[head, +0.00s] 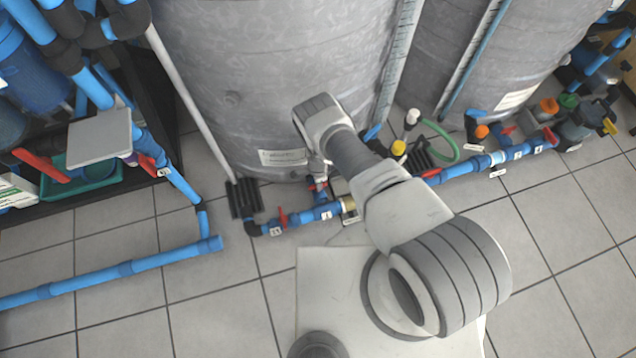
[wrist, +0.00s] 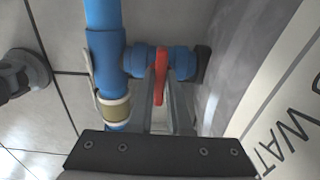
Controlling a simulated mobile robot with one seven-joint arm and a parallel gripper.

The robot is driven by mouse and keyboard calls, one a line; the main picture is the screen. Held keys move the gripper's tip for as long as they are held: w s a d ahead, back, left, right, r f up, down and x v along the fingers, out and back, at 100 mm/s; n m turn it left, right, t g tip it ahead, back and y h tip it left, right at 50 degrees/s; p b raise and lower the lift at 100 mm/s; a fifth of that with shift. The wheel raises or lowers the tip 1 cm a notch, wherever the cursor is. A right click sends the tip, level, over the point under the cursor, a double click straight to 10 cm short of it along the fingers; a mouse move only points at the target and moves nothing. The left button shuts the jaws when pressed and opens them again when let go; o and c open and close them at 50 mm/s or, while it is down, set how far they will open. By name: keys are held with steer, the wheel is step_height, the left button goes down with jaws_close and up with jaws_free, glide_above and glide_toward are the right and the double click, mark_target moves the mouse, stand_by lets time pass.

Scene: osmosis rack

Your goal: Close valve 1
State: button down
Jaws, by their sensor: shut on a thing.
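In the wrist view a red valve handle (wrist: 160,62) stands on a short blue branch (wrist: 182,62) beside a blue pipe (wrist: 103,45). My gripper (wrist: 160,90) has its two narrow grey fingers on either side of the handle's lower end, shut on it. The handle lies lengthwise between the fingers, across the branch. In the head view my arm reaches down toward the foot of the tank, and the fingertips are mostly hidden. A small red and blue valve (head: 318,186) shows just below the wrist. No readable number on the held valve shows.
A large grey tank (head: 250,90) stands close to my gripper. A floor pipe with another red handle (head: 283,217) and number tags runs along its foot. More red handles (head: 432,173) are to the right.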

steer(key=c, duration=0.9)
jaws_free()
steer(key=shift+o, duration=0.2)
step_height(320, 180, up, 18)
steer(key=p, duration=0.7)
steer(key=shift+f, duration=0.25)
steer(key=shift+s, duration=0.1)
